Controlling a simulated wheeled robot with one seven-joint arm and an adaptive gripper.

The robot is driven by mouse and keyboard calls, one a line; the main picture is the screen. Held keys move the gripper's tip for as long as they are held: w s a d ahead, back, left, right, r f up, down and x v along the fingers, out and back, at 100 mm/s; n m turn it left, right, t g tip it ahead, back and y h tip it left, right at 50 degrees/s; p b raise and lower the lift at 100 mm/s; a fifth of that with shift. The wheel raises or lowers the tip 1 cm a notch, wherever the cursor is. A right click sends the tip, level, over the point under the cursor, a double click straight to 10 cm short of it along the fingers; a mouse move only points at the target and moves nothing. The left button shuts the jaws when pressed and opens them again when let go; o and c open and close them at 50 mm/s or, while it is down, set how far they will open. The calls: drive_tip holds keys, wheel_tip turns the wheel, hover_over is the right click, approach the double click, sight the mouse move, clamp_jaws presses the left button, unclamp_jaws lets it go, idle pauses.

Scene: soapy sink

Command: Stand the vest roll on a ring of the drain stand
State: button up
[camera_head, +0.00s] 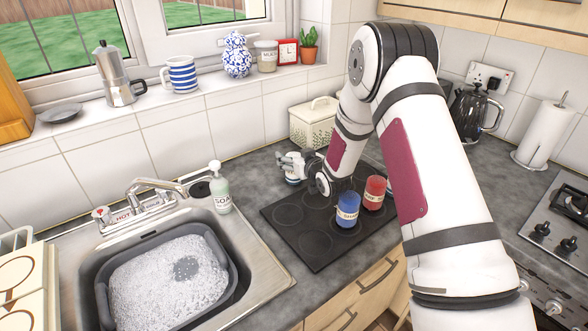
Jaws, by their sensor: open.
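The dark drain stand (295,231) lies flat on the worktop right of the sink, with several round rings marked on its top. A blue roll (348,209) and a red roll (375,192) stand upright on its right side; both carry pale labels too small to read surely. My gripper (291,161) is open at the far side of the stand. A third small roll, with a blue and white part (292,179) showing, is just below the fingers and mostly hidden. I cannot tell which roll is the vest roll, or whether the fingers touch the third one.
A soap bottle (220,188) stands at the sink's right edge, left of the stand. A cream bin (314,122) stands behind my gripper. The sink holds a grey basin (236,284) of suds. The stand's front left rings are bare.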

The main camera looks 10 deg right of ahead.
drive_tip(key=c, duration=1.5)
drive_tip(key=shift+r, duration=0.15)
drive_tip(key=shift+c, duration=0.2)
